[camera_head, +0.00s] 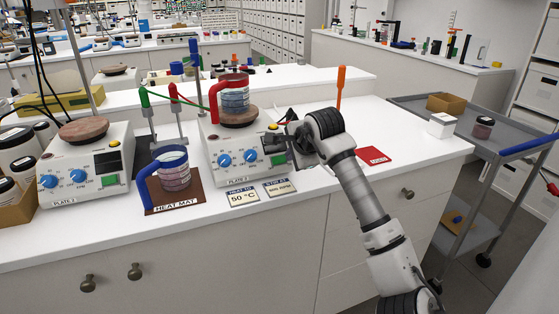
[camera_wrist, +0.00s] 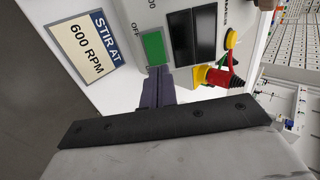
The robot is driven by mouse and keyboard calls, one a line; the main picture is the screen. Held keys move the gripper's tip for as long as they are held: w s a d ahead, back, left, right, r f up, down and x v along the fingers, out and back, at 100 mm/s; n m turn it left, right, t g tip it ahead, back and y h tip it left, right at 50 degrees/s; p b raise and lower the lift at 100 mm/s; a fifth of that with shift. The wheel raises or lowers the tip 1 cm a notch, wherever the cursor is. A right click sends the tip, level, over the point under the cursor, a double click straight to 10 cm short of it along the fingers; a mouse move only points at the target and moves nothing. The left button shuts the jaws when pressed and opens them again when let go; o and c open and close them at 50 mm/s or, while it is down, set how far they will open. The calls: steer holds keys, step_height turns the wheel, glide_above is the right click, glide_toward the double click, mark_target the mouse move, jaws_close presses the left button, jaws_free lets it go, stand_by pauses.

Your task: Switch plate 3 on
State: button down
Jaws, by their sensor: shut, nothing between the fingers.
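A white hot plate (camera_head: 222,179) with two blue knobs stands at the middle of the bench; its number is too small to read surely. Its green switch (camera_head: 278,160) is at the right of its front, partly behind my gripper (camera_head: 287,148). In the wrist view the green switch (camera_wrist: 153,48) has the word OFF beside it. My gripper (camera_wrist: 156,88) is shut and empty, its fingertips just by the switch's lower edge; I cannot tell whether they touch. A similar plate (camera_head: 75,185) with its own green switch (camera_head: 109,180) stands at the left.
A red-handled vessel (camera_head: 233,95) stands on the middle plate's top. A blue-handled vessel (camera_head: 172,170) stands on the heat mat (camera_head: 180,203). Cards reading 50 °C (camera_head: 243,197) and STIR AT 600 RPM (camera_wrist: 85,42) lie in front. Red and yellow plugs (camera_wrist: 225,77) stick out beside the switch.

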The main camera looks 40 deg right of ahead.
steer(key=shift+w+f, duration=0.25)
steer(key=b+v, duration=0.3)
steer(key=v, duration=1.4)
steer(key=shift+s+r, duration=0.15)
steer(key=shift+r, duration=0.1)
steer(key=shift+a, duration=0.1)
